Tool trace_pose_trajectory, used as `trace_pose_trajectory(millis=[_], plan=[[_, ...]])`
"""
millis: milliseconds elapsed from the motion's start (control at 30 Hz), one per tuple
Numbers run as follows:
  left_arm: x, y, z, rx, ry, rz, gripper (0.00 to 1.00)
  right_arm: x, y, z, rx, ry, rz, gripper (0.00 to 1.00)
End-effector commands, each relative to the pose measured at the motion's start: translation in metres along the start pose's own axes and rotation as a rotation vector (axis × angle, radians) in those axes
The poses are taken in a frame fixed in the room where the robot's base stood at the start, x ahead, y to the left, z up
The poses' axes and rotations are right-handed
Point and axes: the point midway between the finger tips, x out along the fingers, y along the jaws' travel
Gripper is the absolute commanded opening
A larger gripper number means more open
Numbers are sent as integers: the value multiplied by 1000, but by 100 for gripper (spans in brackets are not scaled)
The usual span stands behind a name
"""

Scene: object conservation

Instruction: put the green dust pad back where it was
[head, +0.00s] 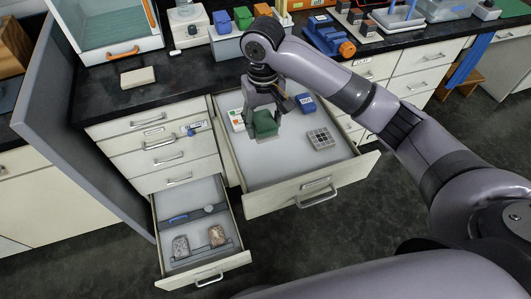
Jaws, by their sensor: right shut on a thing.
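The green dust pad (265,124) is held in my right gripper (264,112), which is shut on it. Both are over the open upper drawer (290,165), near its back left part. I cannot tell whether the pad touches the drawer's floor or hangs above it. A white box (236,119) is in the drawer left of the pad. A blue block (305,103) is in it to the right. My left gripper is not in view.
A grey gridded block (321,138) lies in the upper drawer's right part. A lower drawer (205,262) stands open at left with two stone-like pieces and tools. A beige block (137,77) lies on the black counter. The upper drawer's front is clear.

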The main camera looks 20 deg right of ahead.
Motion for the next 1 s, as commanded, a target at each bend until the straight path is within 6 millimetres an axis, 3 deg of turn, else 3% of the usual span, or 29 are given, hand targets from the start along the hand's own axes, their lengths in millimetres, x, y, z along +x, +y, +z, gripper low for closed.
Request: trace_pose_trajectory(millis=[167, 400, 633, 833, 1000], plan=[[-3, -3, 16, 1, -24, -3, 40, 50, 2, 1, 2, -4, 3, 27], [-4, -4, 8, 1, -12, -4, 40, 104, 1, 1, 1, -2, 3, 27], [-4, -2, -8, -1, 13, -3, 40, 125, 1, 0, 1, -1, 2, 27], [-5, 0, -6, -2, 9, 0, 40, 154, 1, 0, 1, -1, 2, 27], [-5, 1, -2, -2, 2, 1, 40, 161, 1, 0, 1, 2, 1, 27]])
